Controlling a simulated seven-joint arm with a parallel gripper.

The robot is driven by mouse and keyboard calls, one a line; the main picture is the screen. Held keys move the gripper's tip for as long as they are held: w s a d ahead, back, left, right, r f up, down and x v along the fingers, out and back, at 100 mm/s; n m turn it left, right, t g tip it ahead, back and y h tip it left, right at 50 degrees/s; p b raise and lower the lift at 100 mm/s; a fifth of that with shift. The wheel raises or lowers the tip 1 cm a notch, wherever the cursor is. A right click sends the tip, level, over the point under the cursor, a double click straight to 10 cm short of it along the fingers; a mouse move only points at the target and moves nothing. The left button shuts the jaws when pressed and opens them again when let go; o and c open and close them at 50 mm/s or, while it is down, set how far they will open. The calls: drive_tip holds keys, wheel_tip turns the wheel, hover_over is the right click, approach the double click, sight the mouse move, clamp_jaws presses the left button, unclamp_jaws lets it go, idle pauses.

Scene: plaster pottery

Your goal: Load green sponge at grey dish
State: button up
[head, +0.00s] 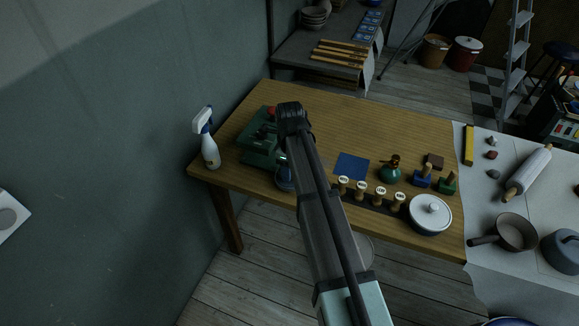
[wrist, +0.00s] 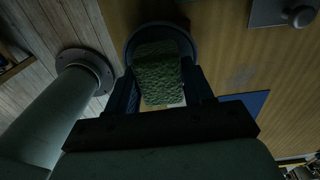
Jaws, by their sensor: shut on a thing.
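The green sponge (wrist: 160,78) is a rough-textured block between the two fingers of my gripper (wrist: 160,84) in the wrist view. My gripper is shut on it. A round dark grey-blue dish (wrist: 133,41) shows around the sponge's far end, its rim curving past the sponge's top. I cannot tell whether the sponge touches the dish's inside or hangs above it. In the head view, what looks like the same dish (head: 284,183) stands near the table's front edge, partly covered by my arm. The sponge and my fingers are hidden there.
A green metal item (head: 258,158) stands just behind and left of the dish, with a spray bottle (head: 208,150) farther left. A blue mat (head: 352,166), several stamps (head: 361,189) and a lidded white pot (head: 430,214) are to the right. The wooden table's (head: 330,115) back middle is clear.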

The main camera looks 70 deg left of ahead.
drive_tip(key=shift+f, duration=0.55)
idle(1.4)
drive_tip(key=shift+r, duration=3.55)
